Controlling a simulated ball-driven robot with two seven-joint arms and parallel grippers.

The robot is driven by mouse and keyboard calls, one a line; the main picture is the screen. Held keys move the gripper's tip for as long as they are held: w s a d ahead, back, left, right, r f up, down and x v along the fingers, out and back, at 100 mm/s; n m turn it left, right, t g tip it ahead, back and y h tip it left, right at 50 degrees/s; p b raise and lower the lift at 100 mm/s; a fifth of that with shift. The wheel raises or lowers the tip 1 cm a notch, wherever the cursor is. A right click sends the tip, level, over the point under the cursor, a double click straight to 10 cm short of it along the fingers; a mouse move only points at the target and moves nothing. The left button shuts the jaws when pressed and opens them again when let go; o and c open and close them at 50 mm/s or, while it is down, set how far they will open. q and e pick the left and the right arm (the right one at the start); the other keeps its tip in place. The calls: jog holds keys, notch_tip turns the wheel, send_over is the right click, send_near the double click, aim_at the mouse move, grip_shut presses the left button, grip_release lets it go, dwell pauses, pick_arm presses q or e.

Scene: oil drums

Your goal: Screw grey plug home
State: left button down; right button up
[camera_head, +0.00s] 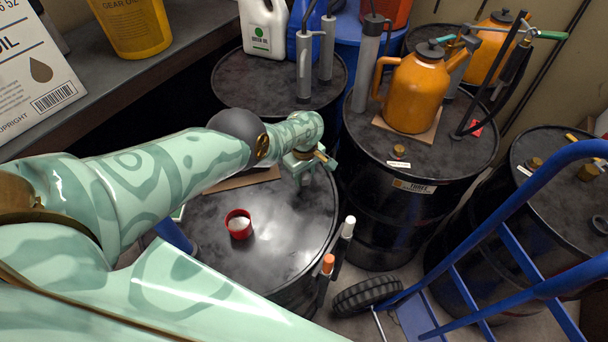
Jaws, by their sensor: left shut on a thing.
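My left gripper (308,182) points down over the far right part of the near black drum's top (265,262). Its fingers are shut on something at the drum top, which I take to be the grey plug. The fingers hide the plug, so I cannot see its thread or how deep it sits. My right gripper is not in view.
A red cup (238,224) with pale contents stands on the near drum. White-capped (348,227) and orange-capped (328,264) sticks stand at its edge. An orange jug (416,92) tops the neighbouring drum. A blue hand truck (515,245) is at right.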

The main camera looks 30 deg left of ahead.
pick_arm(q)
jog(key=shift+m, duration=0.4)
jog(key=m, duration=0.4)
jog(key=shift+w+m, duration=0.1)
jog(key=shift+m, duration=0.9)
jog(key=m, duration=0.3)
jog(key=shift+d, duration=0.15)
jog(key=m, duration=0.3)
jog(key=shift+m, duration=0.8)
jog(key=m, duration=0.5)
jog(key=shift+d+f, duration=0.1)
jog(key=shift+d, duration=0.05)
